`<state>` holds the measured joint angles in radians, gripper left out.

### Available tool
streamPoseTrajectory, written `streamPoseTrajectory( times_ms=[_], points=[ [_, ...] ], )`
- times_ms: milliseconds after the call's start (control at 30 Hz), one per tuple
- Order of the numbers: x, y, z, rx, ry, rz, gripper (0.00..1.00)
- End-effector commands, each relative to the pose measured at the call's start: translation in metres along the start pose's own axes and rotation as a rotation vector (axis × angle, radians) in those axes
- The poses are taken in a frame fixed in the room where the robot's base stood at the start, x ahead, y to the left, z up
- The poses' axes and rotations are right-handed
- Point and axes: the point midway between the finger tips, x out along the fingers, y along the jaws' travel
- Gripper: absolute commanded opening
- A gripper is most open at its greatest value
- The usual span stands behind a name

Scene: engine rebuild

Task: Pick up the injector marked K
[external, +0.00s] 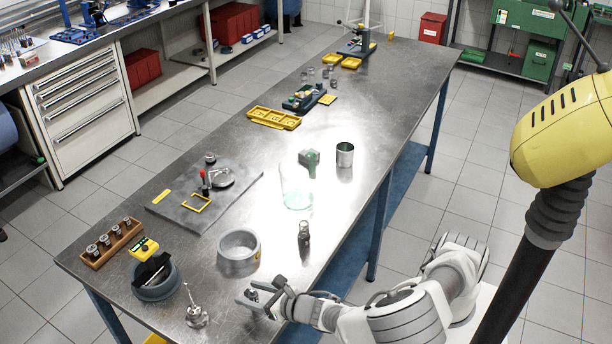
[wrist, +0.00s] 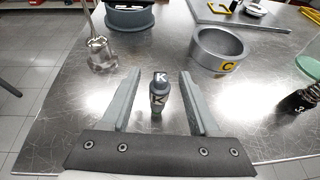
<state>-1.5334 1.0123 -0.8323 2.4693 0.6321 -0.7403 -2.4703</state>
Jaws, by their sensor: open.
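The injector marked K (wrist: 158,96) is small and dark grey, with white K letters on its top and side. In the wrist view it appears to stand on the steel table between the two fingers of my gripper (wrist: 160,76). The fingers are open, with a visible gap on each side of it. In the external view my gripper (external: 262,298) is low over the table's near edge, and the injector is mostly hidden by the fingers there.
A grey ring marked C (wrist: 215,48) stands just beyond, to the right. A dark injector-like part (external: 304,236) stands farther right. A metal tool on a round base (external: 196,314) is to the left. A wooden rack (external: 112,245) holds several small parts.

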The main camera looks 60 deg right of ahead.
Motion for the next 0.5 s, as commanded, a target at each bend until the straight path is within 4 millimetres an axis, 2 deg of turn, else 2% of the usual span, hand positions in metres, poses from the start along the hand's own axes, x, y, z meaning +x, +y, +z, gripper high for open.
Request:
streamPoseTrajectory(
  times_ms=[200,333,500],
  points=[
    [0.03,-0.001,0.0,0.001,0.0,-0.002,0.61],
    [0.039,-0.001,0.0,0.0,0.0,-0.002,0.61],
    [0.041,0.0,-0.001,-0.001,0.001,0.0,0.61]
  ],
)
